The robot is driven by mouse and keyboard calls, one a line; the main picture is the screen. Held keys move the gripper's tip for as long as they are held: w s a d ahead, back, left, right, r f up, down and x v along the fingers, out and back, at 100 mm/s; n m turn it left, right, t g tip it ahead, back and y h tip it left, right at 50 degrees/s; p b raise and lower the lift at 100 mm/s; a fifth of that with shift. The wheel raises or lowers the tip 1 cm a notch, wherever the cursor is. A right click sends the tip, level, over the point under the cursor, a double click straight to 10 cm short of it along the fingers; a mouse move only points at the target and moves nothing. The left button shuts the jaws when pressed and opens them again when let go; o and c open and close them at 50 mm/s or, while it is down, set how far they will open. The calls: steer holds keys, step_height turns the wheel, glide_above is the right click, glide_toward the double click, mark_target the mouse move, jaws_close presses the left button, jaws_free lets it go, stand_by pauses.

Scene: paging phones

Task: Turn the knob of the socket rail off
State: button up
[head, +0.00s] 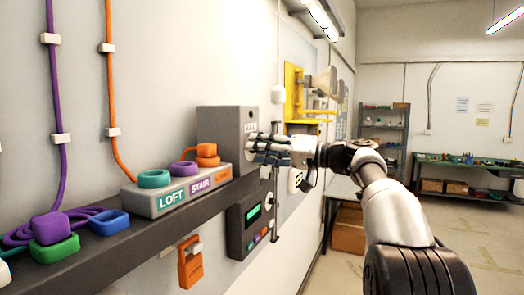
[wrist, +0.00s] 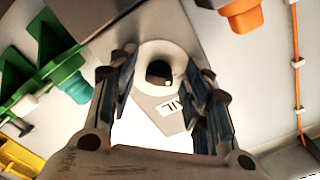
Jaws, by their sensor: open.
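A grey box (head: 219,127) on the wall shelf carries a small label (head: 250,127) on its front, too small to read fully in the head view. In the wrist view the label (wrist: 173,106) partly reads "AIL". Beside it is a round pale dial with a dark knob (wrist: 160,71) at its middle. In the wrist view my gripper (wrist: 163,75) is open, with one finger on each side of the dial. Contact with the knob cannot be told.
Purple cable (head: 85,214) coils on the shelf (head: 105,250). A dark unit with a green display (head: 247,218) hangs below. A yellow bracket (head: 293,92) is beyond my gripper.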

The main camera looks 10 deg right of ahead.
steer(key=v, duration=1.2)
steer(key=s+a+f+m+g+h+b, duration=0.35)
steer(key=s+a+f+h, duration=0.25)
steer(key=s+a+f, duration=0.7)
steer(key=s+d+f+g+h+b, duration=0.1)
steer(key=s+f+h, duration=0.5)
steer(key=s+f, duration=1.3)
steer(key=s+n+g, duration=0.1)
steer(key=s, duration=0.2)
steer(key=shift+h+b, duration=0.35)
steer(key=shift+h, duration=0.05)
steer(key=shift+n+g+h, duration=0.25)
steer(key=shift+h, duration=0.65)
steer(key=s+d+f, duration=0.2)
steer(key=s+f, duration=0.1)
steer(key=s+d+f, duration=0.1)
steer(key=f, duration=0.1)
steer(key=shift+s+f, duration=0.25)
steer(key=shift+s, duration=0.15)
steer(key=shift+c, duration=0.2)
